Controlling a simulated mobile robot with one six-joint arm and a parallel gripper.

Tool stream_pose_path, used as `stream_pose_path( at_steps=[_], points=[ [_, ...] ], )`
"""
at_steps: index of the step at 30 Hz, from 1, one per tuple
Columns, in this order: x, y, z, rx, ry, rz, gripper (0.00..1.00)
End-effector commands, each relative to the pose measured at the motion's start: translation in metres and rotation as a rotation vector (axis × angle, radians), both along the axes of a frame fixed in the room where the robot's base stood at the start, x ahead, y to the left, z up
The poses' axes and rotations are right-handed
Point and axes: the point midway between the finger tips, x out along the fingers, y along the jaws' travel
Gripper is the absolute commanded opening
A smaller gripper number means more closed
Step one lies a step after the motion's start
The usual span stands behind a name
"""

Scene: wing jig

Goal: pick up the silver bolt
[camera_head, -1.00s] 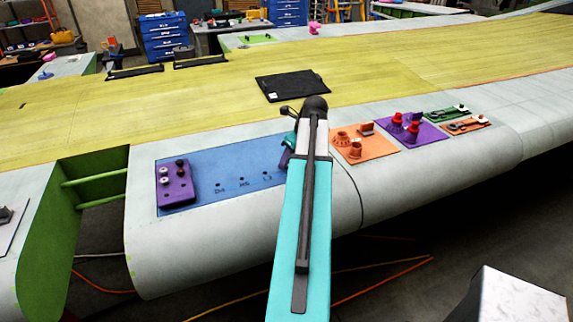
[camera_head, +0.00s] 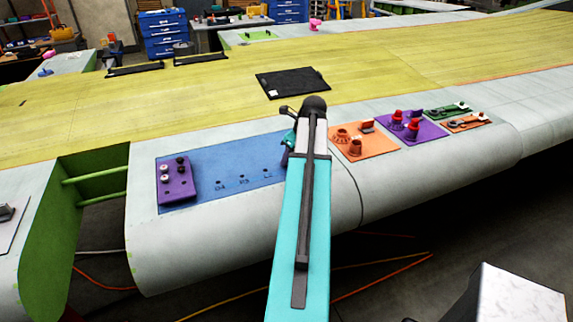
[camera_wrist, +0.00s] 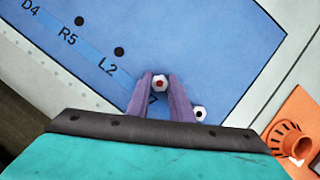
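In the wrist view, a silver-white hex bolt head (camera_wrist: 160,83) with a red centre lies between the tips of my gripper's two purple fingers (camera_wrist: 161,78). The fingers flank it closely; whether they press on it cannot be seen. A second pale bolt head (camera_wrist: 198,114) with a dark centre lies just outside the right finger. In the head view, my gripper (camera_head: 288,150) is at the right end of the blue panel (camera_head: 215,165), mostly hidden by my arm, which also hides both bolts there.
A purple block (camera_head: 177,190) with silver and black bolts stands on the panel's left end. Labelled holes run along the panel. An orange mat (camera_head: 380,146) with orange parts lies close on the right, then a purple mat (camera_head: 430,133) with red-topped parts. A black pad (camera_head: 295,82) lies behind.

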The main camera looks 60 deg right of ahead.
Motion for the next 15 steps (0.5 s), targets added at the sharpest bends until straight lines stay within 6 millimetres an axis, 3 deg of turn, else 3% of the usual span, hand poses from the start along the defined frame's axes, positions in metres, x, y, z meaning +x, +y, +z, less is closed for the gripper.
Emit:
stream_pose_path(
  at_steps=[15],
  points=[
    [0.0001, -0.0005, 0.0038, -0.001, -0.001, 0.0, 0.0]
  ],
)
